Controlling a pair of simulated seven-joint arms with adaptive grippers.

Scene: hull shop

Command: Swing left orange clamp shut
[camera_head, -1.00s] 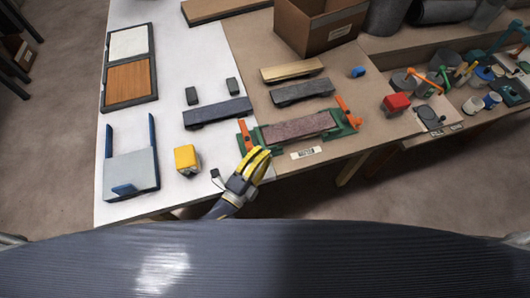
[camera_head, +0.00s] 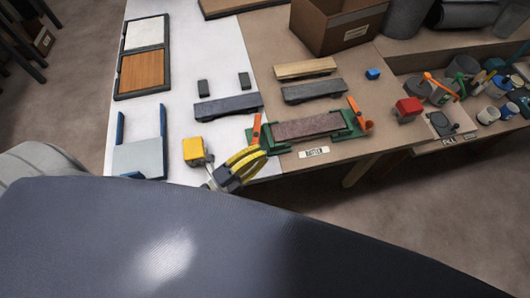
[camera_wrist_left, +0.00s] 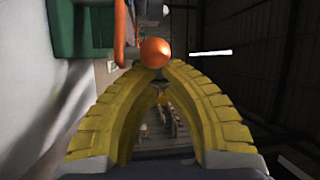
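The left orange clamp (camera_head: 257,128) stands upright at the left end of the green fixture (camera_head: 284,145). The fixture holds a reddish-brown board (camera_head: 307,127). The right orange clamp (camera_head: 358,114) also stands raised at the other end. My left gripper (camera_head: 262,153) has yellow fingers and is at the fixture's front left, just in front of the left clamp. In the left wrist view its fingertips (camera_wrist_left: 158,66) come together at the clamp's orange ball knob (camera_wrist_left: 155,52). The knob shows just beyond the tips, not clearly between them; whether they touch it I cannot tell. My right gripper is not in view.
A yellow block (camera_head: 194,150) stands left of my gripper. Dark grey pieces (camera_head: 228,107) lie behind the fixture. A label plate (camera_head: 314,152) lies at the table's front edge. A red block (camera_head: 407,109) and several cups stand at right.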

